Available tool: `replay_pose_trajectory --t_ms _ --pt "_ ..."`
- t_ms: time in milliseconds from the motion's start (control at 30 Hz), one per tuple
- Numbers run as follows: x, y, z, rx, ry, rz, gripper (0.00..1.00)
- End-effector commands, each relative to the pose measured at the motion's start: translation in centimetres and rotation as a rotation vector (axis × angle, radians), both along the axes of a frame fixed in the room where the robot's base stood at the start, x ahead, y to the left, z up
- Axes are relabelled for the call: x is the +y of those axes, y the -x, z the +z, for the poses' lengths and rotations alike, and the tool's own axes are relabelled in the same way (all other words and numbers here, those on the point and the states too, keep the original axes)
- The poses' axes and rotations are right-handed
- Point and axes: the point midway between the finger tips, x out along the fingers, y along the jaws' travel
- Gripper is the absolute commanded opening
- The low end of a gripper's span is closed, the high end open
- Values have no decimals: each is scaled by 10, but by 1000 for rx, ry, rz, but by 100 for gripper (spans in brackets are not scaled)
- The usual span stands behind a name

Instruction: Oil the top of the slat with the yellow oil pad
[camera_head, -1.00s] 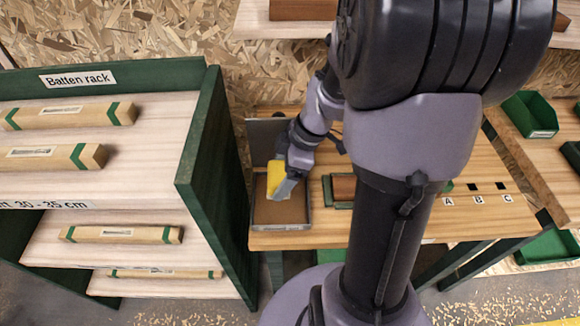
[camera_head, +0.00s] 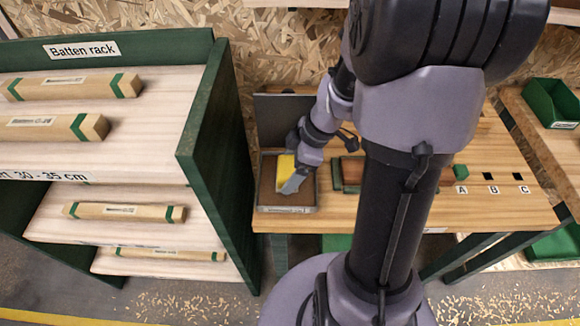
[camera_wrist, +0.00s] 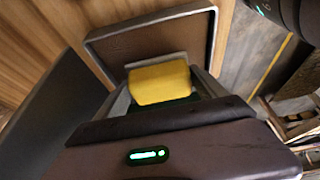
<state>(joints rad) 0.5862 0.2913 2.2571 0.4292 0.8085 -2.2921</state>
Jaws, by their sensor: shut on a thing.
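My gripper (camera_head: 290,184) is shut on the yellow oil pad (camera_head: 286,172), at the left end of the wooden bench. The pad is over the brown inside of a shallow grey-rimmed tray (camera_head: 287,210); I cannot tell whether it touches the bottom. In the wrist view the yellow pad (camera_wrist: 160,83) sits between the fingers, with the tray rim (camera_wrist: 150,18) around and beyond it. A reddish-brown wooden piece, likely the slat (camera_head: 352,171), lies in a green holder right of the tray, partly hidden by my arm.
A dark upright panel (camera_head: 282,118) stands behind the tray. The green-sided batten rack (camera_head: 215,150) is close on the left. A green bin (camera_head: 552,102) stands farther right.

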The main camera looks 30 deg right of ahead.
Motion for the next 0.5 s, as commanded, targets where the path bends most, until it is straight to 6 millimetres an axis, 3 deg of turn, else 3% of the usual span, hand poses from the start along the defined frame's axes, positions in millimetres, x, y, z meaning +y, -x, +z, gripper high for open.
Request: replay_pose_trajectory --t_ms 500 --pt "0 0 -4 0 0 0 49"
